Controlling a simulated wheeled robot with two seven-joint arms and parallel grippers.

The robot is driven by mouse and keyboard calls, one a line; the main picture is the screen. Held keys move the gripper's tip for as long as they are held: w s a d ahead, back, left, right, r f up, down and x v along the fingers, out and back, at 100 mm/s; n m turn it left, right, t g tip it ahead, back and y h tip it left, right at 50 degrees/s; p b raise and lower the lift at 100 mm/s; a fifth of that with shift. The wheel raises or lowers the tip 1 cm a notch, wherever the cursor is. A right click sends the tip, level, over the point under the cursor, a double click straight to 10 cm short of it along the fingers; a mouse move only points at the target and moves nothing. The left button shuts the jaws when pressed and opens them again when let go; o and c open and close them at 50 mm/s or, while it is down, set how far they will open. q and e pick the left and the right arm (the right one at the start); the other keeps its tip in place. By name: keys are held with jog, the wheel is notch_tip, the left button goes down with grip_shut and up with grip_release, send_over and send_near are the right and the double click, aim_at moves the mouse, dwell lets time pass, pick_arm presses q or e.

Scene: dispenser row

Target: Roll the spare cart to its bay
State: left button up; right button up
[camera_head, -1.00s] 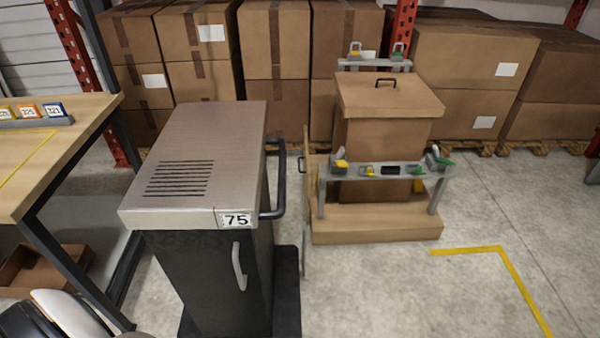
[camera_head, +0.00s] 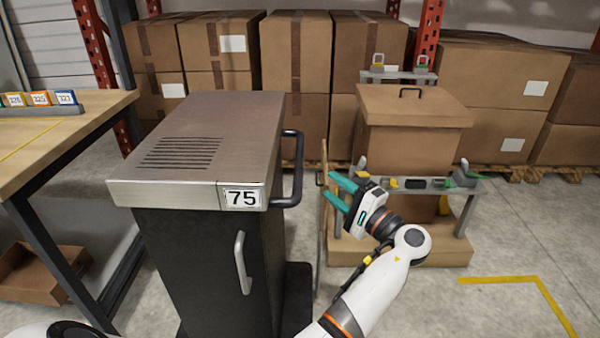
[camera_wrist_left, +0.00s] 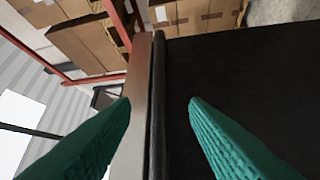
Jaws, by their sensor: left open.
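The cart numbered 75 (camera_head: 205,140) stands upright left of centre, with a grey slotted top, black sides and a pale front handle (camera_head: 242,262). A black bar handle (camera_head: 297,170) sticks out from its right side near the top. My left gripper (camera_head: 332,188) is open, right of that handle and apart from it, fingers pointing left at it. In the left wrist view the black bar (camera_wrist_left: 157,105) runs upright between the open teal fingers, beside the metal top edge and dark side of the cart. The cart's wheels are hidden. My right gripper is not in view.
A workbench (camera_head: 85,125) stands at the left. Stacked cartons (camera_head: 300,70) line the back. A yellow floor line (camera_head: 500,280) marks clear floor at right.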

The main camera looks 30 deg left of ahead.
aim_at(300, 162)
pick_arm(q)
jog(key=x, duration=1.2)
grip_shut()
